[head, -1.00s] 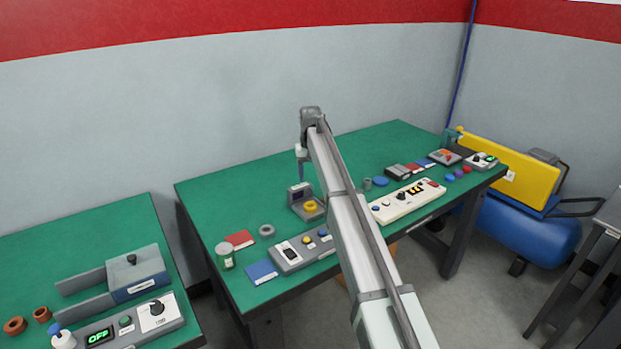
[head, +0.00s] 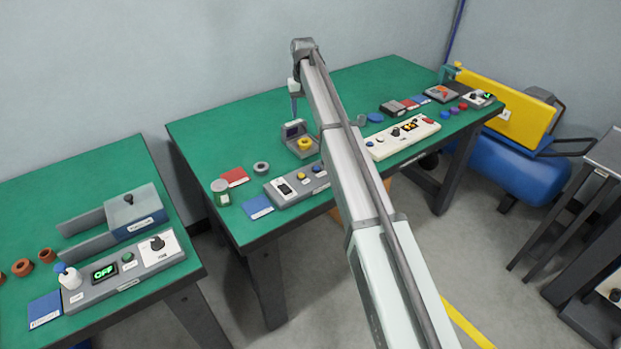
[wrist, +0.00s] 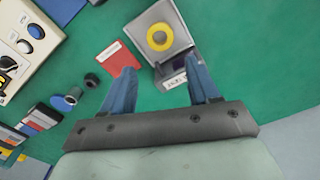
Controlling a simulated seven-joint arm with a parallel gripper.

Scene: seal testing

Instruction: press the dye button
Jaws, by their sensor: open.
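No label reading "dye" is legible, so I cannot tell which button is the dye button. My gripper (head: 294,114) points down above the back of a small grey fixture with a yellow ring (head: 305,145). In the wrist view my gripper (wrist: 160,80) is open and empty, its blue fingers apart.
A red card (head: 233,177), a green-and-white jar (head: 221,192), a grey ring (head: 261,168) and a blue card (head: 257,207) lie on the left of the middle table. A separate left table holds another panel (head: 130,277) reading OFF. Green tabletop behind the fixture is clear.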

